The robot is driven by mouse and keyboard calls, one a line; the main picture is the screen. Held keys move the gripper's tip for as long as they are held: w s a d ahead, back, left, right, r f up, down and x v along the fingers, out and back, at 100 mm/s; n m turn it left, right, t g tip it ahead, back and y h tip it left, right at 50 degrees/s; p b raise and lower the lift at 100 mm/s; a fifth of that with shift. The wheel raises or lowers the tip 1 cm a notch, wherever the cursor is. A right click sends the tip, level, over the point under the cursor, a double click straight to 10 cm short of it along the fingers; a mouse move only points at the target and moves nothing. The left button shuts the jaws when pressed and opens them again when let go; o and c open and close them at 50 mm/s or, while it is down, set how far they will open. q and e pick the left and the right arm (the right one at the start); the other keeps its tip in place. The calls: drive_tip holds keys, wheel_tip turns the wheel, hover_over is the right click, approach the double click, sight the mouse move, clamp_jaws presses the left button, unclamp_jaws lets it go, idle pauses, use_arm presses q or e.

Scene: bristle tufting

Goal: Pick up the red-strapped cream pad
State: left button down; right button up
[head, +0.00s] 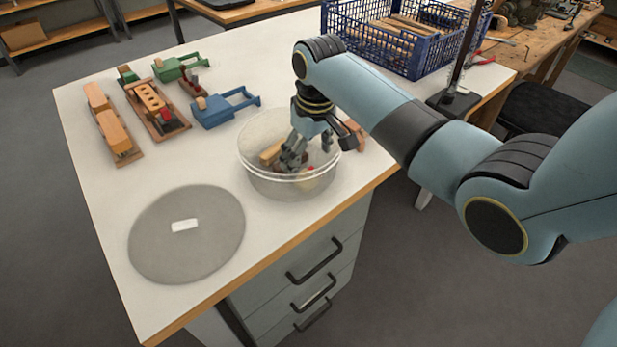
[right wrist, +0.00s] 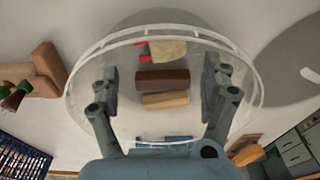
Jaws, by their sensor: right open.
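The cream pad with red on it (head: 307,181) lies low in a clear round tub (head: 262,186) near the table's front edge. In the right wrist view the pad (right wrist: 168,50) is at the top, with red showing at its left side. My right gripper (head: 291,160) reaches down into the tub and is open. In the right wrist view its fingers stand apart on either side of a dark brown block (right wrist: 162,80), with the pad just beyond them. A tan block (right wrist: 165,100) lies beside the brown one. My left gripper is not in view.
A grey round lid (head: 160,243) lies flat left of the tub. A blue wooden toy (head: 222,108) and several other wooden pieces stand behind. A blue crate (head: 385,45) is at the back right. The tub's wall surrounds the gripper.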

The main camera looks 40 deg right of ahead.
wheel_tip(320, 180, down, 5)
drive_tip(key=shift+d+f, duration=0.1)
drive_tip(key=c, duration=0.9)
